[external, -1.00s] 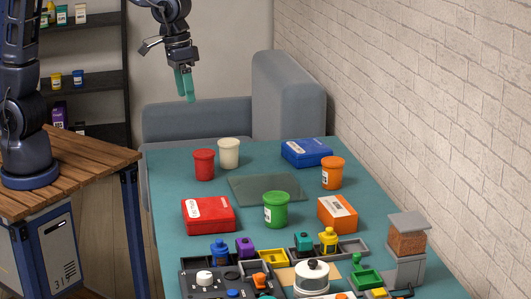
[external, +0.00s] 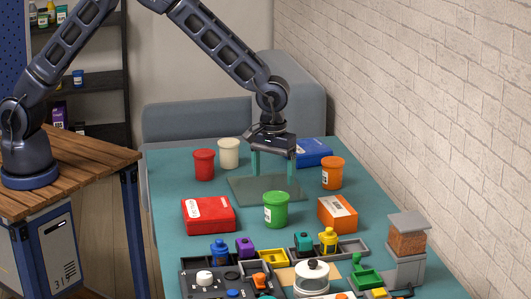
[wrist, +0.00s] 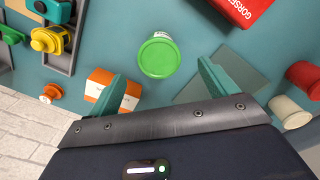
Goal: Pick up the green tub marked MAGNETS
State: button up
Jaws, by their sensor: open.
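The green tub (external: 276,211) stands upright on the teal table, with a white label on its side; the label's words are too small to read. In the wrist view its round green lid (wrist: 159,58) shows from above, ahead of and between the spread fingers. My gripper (external: 273,168) points down over the grey-green mat, behind the tub and above the table. It is open and empty. In the wrist view my gripper (wrist: 163,85) has its two teal fingers wide apart, and neither touches the tub.
An orange box (external: 337,213) stands right of the tub and a red box (external: 208,215) left. A red tub (external: 204,164), a white tub (external: 228,153), an orange tub (external: 332,172) and a blue box (external: 313,152) stand further back. Trays with small parts fill the front.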

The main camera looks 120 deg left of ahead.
aim_at(276, 212)
jog(key=shift+w+a+f+n, duration=0.15)
jog(key=shift+a+f, duration=0.2)
jog(key=shift+f, duration=0.3)
jog(key=shift+w+a+f+n, duration=0.15)
jog(key=shift+a+f, duration=0.15)
jog(key=shift+f, duration=0.3)
jog(key=f, duration=1)
jog(key=shift+d+f, duration=0.2)
jog(key=shift+f, duration=0.05)
jog(key=shift+s, duration=0.1)
jog(key=c, duration=1.3)
jog(key=shift+r, duration=0.1)
jog(key=shift+c, duration=0.7)
jog(key=shift+r, duration=0.1)
